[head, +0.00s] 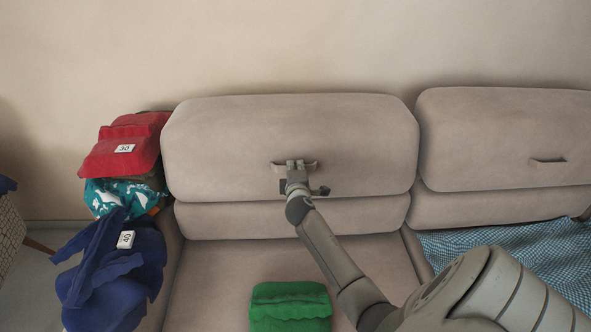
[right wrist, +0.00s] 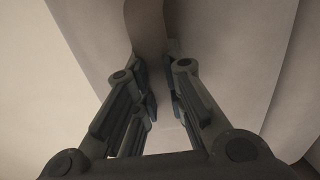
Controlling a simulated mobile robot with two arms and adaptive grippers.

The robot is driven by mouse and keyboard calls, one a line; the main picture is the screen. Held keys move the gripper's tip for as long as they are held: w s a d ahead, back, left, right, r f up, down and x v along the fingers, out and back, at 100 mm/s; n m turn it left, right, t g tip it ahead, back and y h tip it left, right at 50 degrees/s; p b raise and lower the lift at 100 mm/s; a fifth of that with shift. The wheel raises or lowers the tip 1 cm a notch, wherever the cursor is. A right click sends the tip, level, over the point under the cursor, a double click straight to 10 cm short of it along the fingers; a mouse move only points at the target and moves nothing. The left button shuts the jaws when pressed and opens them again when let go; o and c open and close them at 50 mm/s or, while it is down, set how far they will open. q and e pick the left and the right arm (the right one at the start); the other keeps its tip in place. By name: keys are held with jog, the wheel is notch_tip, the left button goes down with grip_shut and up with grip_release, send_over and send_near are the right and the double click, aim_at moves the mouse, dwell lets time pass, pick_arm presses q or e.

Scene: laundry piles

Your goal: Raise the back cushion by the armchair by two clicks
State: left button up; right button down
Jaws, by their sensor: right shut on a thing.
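The left back cushion (head: 220,140) is beige and stands on the sofa, on the side toward the patterned armchair (head: 8,235) at the far left edge. A fabric pull strap (head: 309,165) sits on its front face. My right gripper (head: 296,167) is at this strap, with its fingers shut on it. In the right wrist view, the strap (right wrist: 147,25) runs down between the two fingers (right wrist: 158,90), which partly hide it. The other back cushion (head: 500,130) has a similar strap (head: 548,161) and stands to the right. My left gripper is not in view.
Red folded laundry (head: 122,155) with a white tag lies on a teal patterned cloth (head: 112,196) at the sofa's left arm. Blue clothes (head: 125,275) drape below them. A green folded cloth (head: 290,306) lies on the seat. A blue checked cloth (head: 530,255) covers the right seat.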

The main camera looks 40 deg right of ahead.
jog(key=shift+f, duration=0.1)
jog(key=s+a+f+p, duration=0.1)
jog(key=s+a+f, duration=0.1)
jog(key=s+a, duration=0.2)
jog(key=shift+s+a, duration=0.2)
jog(key=shift+s, duration=0.35)
jog(key=shift+f, duration=0.1)
jog(key=c, duration=1.5)
grip_release()
jog(key=shift+r, duration=0.25)
jog(key=v, duration=1.2)
jog(key=shift+w, duration=0.1)
